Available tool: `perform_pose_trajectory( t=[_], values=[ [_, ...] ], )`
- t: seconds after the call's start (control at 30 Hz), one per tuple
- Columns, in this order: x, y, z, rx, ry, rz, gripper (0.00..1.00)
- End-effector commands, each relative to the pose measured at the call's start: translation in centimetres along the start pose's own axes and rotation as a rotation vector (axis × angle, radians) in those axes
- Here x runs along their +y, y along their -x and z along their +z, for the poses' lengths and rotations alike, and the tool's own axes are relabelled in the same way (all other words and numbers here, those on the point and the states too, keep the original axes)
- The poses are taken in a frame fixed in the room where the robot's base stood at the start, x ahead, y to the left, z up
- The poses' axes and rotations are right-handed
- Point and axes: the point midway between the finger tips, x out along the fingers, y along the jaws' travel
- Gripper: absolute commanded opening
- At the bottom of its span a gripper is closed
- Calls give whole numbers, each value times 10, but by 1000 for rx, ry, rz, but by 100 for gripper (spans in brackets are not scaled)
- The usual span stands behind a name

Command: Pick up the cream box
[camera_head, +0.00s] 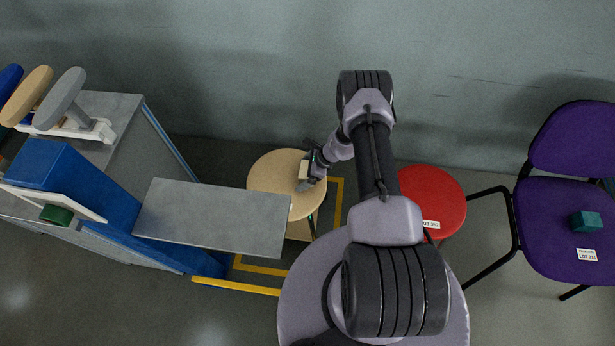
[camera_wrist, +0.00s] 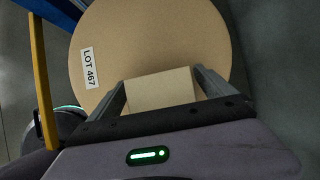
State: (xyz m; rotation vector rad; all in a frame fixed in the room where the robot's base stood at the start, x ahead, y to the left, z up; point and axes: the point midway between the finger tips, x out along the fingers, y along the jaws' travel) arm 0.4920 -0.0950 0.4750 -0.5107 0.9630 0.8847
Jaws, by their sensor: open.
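The cream box (camera_wrist: 160,90) is on the round tan stool seat (camera_wrist: 190,30), near its edge. In the wrist view it lies between the two fingers of my gripper (camera_wrist: 160,92), which are open on either side of it. Whether the fingers touch its sides I cannot tell. In the head view the box (camera_head: 304,170) is small and partly hidden by my gripper (camera_head: 308,172) at the right part of the stool seat (camera_head: 275,180).
A grey plate (camera_head: 212,215) on a blue machine stands left of the stool. A red stool (camera_head: 433,190) is to the right. A purple chair (camera_head: 560,220) with a teal cube (camera_head: 585,221) is farther right. A yellow frame (camera_wrist: 41,90) is at the wrist view's left.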

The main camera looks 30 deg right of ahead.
Motion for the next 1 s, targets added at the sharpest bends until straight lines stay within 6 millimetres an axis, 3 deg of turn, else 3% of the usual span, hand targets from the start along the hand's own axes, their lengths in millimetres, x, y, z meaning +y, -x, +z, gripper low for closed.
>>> perform_pose_trajectory(
  t=[0.17, 0.53, 0.83, 1.0],
  values=[
    [-1, 0, 1, 0, 0, -1, 94],
    [-1, 0, 1, 0, 0, -1, 23],
    [-1, 4, 3, 0, 0, -1, 21],
    [-1, 24, 15, 0, 1, -2, 21]
  ],
)
